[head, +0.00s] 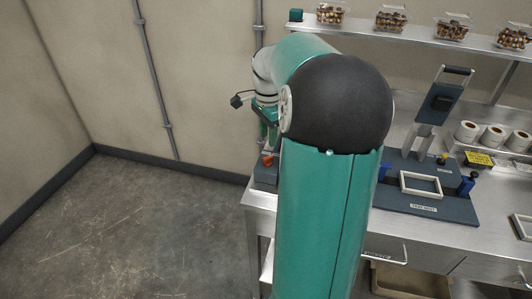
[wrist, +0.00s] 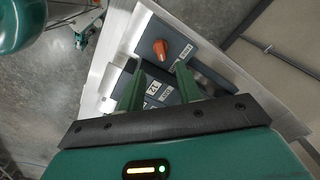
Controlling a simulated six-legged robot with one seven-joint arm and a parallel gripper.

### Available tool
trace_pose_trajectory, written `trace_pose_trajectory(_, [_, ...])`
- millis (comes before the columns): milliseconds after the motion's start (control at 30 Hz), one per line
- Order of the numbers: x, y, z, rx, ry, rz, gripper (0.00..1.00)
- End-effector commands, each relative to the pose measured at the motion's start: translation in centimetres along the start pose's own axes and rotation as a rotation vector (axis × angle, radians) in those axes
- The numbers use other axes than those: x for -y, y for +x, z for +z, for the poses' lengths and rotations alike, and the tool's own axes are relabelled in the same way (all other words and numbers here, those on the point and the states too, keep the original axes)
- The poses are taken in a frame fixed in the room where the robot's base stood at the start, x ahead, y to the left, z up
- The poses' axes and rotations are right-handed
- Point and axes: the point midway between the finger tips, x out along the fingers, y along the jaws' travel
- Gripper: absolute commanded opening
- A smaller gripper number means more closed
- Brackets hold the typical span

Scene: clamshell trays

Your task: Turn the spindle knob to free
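The orange spindle knob (wrist: 160,48) stands on a dark grey block (wrist: 150,28) in the wrist view. In the head view the orange knob (head: 267,160) shows at the left end of the steel bench, just left of my arm. My gripper (wrist: 157,82) is open, with its two green fingers apart and nothing between them. The knob lies beyond the fingertips, apart from them. In the head view my gripper is above the knob, largely hidden by my arm. White labels (wrist: 153,88) are on the dark panel between the fingers; their lettering is too small to read surely.
The steel bench (head: 258,198) holds a dark fixture with a white frame (head: 420,184) and blue posts to the right. Label rolls (head: 492,137) stand further right. A shelf (head: 420,35) carries several filled clamshells. Open floor (head: 150,220) lies left of the bench.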

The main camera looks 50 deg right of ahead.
Motion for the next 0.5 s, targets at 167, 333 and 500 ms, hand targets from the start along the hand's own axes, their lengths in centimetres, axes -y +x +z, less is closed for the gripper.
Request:
trace_pose_trajectory(167, [0.1,3.7,0.0,0.002,-0.001,0.003,0.35])
trace_pose_trajectory(333, [0.3,6.4,0.1,0.002,-0.002,0.001,0.35])
trace_pose_trajectory(500, [0.4,7.7,0.1,0.001,-0.001,0.0,0.35])
